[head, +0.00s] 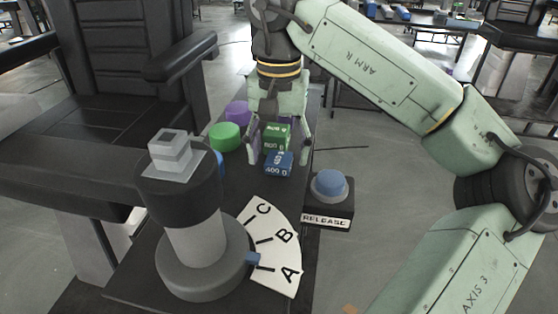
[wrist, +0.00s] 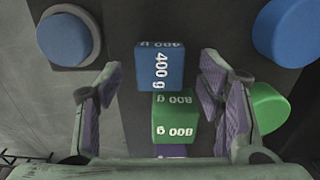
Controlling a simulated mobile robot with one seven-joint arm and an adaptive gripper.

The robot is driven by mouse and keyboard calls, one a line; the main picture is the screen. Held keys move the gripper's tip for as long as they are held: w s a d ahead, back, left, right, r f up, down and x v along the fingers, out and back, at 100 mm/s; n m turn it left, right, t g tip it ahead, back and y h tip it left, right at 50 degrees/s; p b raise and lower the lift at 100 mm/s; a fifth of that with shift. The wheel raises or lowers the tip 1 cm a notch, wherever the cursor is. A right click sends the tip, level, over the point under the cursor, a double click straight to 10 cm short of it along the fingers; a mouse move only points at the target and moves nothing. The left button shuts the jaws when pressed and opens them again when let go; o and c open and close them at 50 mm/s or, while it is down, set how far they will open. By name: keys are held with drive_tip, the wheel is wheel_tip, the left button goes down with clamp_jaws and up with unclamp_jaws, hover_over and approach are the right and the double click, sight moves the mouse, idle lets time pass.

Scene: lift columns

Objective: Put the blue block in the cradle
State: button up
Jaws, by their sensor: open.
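The blue block (head: 278,164), marked 400 g, sits on the dark bench just in front of a green block (head: 275,138) marked 800 g. It also shows in the wrist view (wrist: 160,68), between and slightly beyond my fingertips. My gripper (head: 278,152) is open and points down over the blocks, with one finger on each side and nothing held. In the wrist view, my gripper (wrist: 160,72) shows gaps on both sides of the blue block. A grey stepped holder (head: 172,150) tops the short lift column (head: 193,232); I cannot tell whether it is the cradle.
A blue RELEASE button (head: 330,184) stands right of the blocks. Green (head: 225,136) and purple (head: 237,112) cylinders stand left; a blue one (head: 220,160) is partly hidden by the column. An A-B-C dial plate (head: 272,247) lies in front. A purple block (wrist: 171,151) shows behind the green one.

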drive_tip(key=shift+f, duration=0.55)
drive_tip(key=shift+c, duration=0.4)
clamp_jaws()
